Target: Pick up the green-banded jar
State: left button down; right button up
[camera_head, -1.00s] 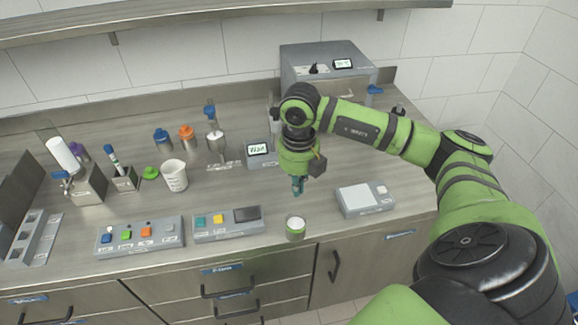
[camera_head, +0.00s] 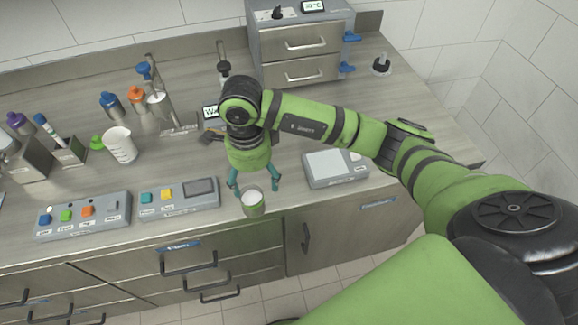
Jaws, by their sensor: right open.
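The green-banded jar (camera_head: 253,209) is a small grey-green cup with white contents at the top. It stands upright at the front edge of the counter. My right gripper (camera_head: 255,188) points down just behind and above the jar. Its two teal fingers are spread wide, one toward each side of the jar's top. I cannot tell whether either finger touches the jar. My left gripper is out of view.
A scale (camera_head: 336,168) sits right of the jar, and a control panel (camera_head: 178,199) sits left of it. A white beaker (camera_head: 120,145) and several capped bottles stand farther left. A grey drawer unit (camera_head: 300,45) stands at the back.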

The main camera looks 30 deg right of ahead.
aim_at(252, 200)
jog(key=f, duration=0.1)
jog(key=a+f+n+p, duration=0.1)
jog(key=f+p, duration=0.1)
jog(key=shift+s+a, duration=0.3)
jog(key=shift+a, duration=0.05)
notch_tip(252, 200, down, 4)
jog(key=shift+f+p, duration=0.15)
jog(key=shift+p, duration=0.65)
jog(key=c, duration=1.3)
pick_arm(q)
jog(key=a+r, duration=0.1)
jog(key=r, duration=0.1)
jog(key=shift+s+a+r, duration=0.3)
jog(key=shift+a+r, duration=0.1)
pick_arm(e)
jog(key=shift+c, duration=0.2)
